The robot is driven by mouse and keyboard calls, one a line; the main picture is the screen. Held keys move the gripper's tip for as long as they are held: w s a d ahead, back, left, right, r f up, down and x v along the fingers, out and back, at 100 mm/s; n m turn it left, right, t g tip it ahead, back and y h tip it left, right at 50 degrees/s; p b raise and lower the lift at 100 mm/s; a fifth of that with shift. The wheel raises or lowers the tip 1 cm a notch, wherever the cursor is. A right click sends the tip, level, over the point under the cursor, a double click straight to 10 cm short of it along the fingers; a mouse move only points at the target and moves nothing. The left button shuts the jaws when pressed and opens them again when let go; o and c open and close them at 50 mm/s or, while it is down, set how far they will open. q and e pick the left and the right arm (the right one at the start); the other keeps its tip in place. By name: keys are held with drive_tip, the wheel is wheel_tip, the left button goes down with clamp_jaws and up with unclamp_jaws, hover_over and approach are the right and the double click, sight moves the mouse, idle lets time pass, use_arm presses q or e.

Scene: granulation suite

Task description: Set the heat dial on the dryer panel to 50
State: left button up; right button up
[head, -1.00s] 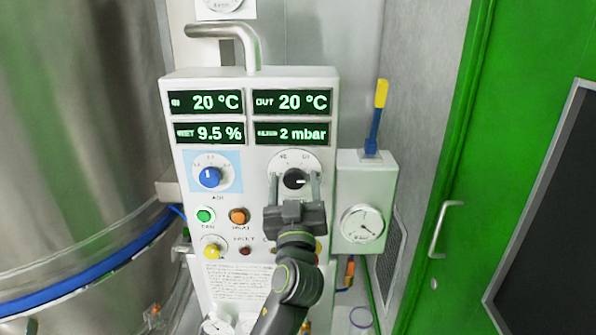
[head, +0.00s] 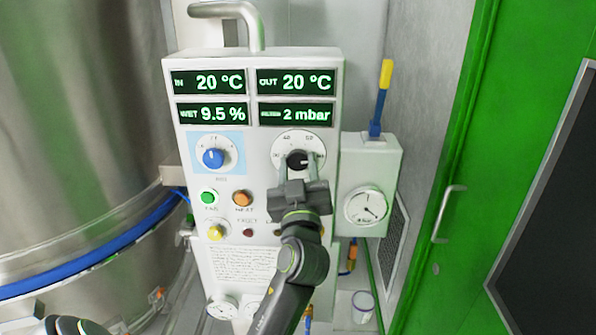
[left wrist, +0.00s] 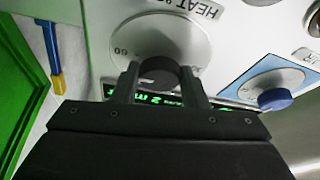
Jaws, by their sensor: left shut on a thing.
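The heat dial is a black knob (head: 297,159) with a white pointer mark on a round white scale plate, at the right of the white dryer panel (head: 255,60). Its mark points roughly right in the head view; the scale numbers are too small to read surely. My left gripper (head: 299,164) is shut on the knob, with one finger on each side. In the left wrist view the black knob (left wrist: 158,72) sits between the fingertips of the gripper (left wrist: 160,82), and part of the scale shows behind it. My right gripper is not in view.
A blue dial (head: 213,157) is left of the heat dial. Below it are a green button (head: 208,196), an orange button (head: 242,198) and a yellow knob (head: 216,232). A side box with a gauge (head: 366,206) and a yellow-blue lever (head: 381,95) stands close at right.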

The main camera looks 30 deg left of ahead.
use_arm(q)
drive_tip(key=n+g+y+b, duration=0.1)
drive_tip(key=n+b, duration=0.2)
drive_tip(key=n+g+b, duration=0.1)
drive_tip(key=n+b, duration=0.2)
drive_tip(key=shift+w+d+f+n+g+y+b, duration=0.1)
drive_tip(key=shift+d+f+n+g+y+b, duration=0.1)
drive_tip(key=shift+n+g+y+b, duration=0.15)
drive_tip(key=shift+r+n+g+y+b, duration=0.2)
drive_tip(key=shift+n+g+y+b, duration=0.2)
drive_tip(key=shift+n+b, duration=0.55)
drive_tip(key=n+g, duration=0.1)
drive_tip(key=n, duration=0.2)
drive_tip(key=shift+r+b, duration=0.15)
drive_tip(key=shift+b, duration=0.25)
drive_tip(key=shift+r+n+g+b, duration=0.1)
drive_tip(key=shift+n+g+b, duration=0.35)
drive_tip(key=shift+n, duration=0.95)
drive_tip(key=shift+g, duration=0.3)
drive_tip(key=o, duration=1)
drive_tip(key=shift+w, duration=0.1)
drive_tip(key=shift+c, duration=0.2)
drive_tip(key=shift+d, duration=0.1)
